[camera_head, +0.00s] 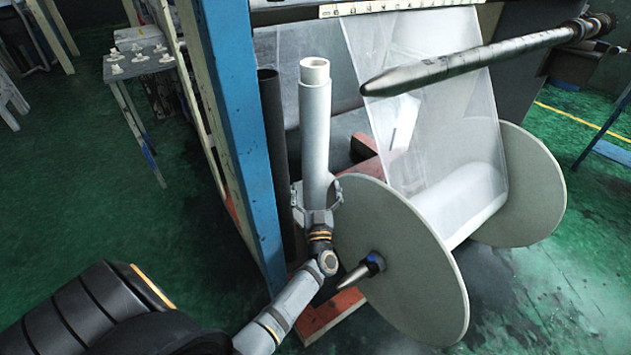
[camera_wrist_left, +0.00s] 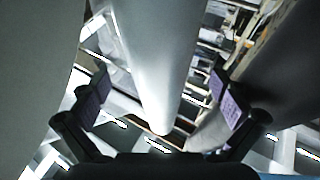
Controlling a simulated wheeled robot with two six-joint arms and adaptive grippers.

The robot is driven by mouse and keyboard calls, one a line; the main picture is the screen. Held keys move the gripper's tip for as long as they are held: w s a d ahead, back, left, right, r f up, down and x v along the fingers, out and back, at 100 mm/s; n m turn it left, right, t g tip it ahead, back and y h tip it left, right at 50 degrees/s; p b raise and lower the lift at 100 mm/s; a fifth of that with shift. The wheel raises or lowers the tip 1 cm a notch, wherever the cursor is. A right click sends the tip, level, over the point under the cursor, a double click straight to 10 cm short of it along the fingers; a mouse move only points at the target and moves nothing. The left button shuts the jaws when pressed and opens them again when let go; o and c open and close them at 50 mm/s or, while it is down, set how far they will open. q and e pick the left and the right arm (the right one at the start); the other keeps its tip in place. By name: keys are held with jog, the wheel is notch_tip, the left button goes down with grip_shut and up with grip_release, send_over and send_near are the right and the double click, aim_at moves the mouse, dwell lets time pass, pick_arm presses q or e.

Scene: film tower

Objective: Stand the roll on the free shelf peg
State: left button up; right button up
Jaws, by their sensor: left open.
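The roll appears to be the tall pale-grey tube (camera_head: 315,125) with a white inner core showing at its top. It stands nearly upright beside a blue post. My left gripper (camera_head: 318,196) is at the tube's lower part, its fingers open on either side of it. In the left wrist view the pale tube (camera_wrist_left: 160,55) runs between the two open fingers (camera_wrist_left: 160,103), with gaps on both sides. The tube's lower end is hidden behind my gripper in the head view. I cannot make out a free shelf peg for certain. My right gripper is not in view.
A large disc (camera_head: 400,265) of the film spool is close on the right. A pointed shaft (camera_head: 440,70) juts in above. A small table (camera_head: 138,67) with several white stubs stands left.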

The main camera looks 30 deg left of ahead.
pick_arm(q)
jog(key=s+d+p, duration=0.3)
jog(key=s+d, duration=0.3)
jog(key=s, duration=0.1)
jog(key=shift+s+p, duration=0.3)
dwell(1.2)
dwell(0.5)
